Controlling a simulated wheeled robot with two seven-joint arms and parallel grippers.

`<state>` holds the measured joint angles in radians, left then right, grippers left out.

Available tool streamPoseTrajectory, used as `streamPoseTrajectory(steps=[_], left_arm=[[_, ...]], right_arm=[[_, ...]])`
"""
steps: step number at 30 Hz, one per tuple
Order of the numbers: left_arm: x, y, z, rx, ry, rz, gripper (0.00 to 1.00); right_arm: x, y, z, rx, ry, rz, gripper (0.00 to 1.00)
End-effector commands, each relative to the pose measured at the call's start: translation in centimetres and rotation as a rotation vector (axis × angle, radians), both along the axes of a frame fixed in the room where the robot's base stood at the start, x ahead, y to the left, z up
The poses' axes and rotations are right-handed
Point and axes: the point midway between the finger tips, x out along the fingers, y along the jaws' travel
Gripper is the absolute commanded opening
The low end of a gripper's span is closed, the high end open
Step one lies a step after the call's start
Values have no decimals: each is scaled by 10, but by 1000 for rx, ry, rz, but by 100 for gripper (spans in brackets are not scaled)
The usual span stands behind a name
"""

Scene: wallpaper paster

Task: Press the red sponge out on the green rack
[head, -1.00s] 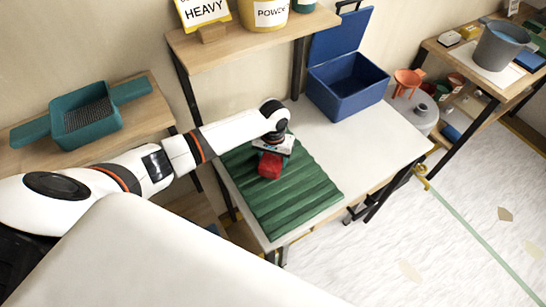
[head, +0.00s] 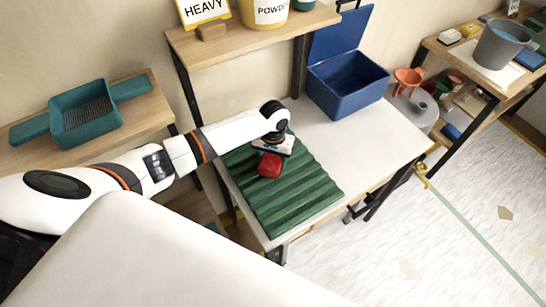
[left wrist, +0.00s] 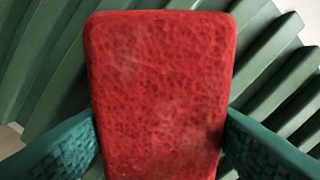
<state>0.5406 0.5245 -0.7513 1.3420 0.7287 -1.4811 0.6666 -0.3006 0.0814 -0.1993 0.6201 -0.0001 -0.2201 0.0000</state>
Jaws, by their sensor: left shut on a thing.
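The red sponge (head: 270,165) is at the green ribbed rack (head: 292,200), over its back part. In the left wrist view the sponge (left wrist: 158,90) fills the middle, with the rack's ridges (left wrist: 45,60) behind it. My left gripper (head: 272,152) is shut on the sponge, with one teal finger on each side of it. I cannot tell whether the sponge's underside touches the ridges. The rack lies flat on the white table. My right gripper is not in view.
A blue open bin (head: 345,85) stands at the back right of the white table (head: 375,140). A shelf (head: 250,38) stands behind the rack. A teal strainer tray (head: 85,115) sits on the left shelf. The table right of the rack is clear.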

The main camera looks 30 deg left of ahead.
Motion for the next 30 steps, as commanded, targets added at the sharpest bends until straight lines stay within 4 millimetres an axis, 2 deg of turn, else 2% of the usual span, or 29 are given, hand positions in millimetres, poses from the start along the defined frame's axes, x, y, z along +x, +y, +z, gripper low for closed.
streamPoseTrajectory(steps=[30], left_arm=[[-5, -1, -7, 1, 11, -2, 36]], right_arm=[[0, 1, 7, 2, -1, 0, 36]])
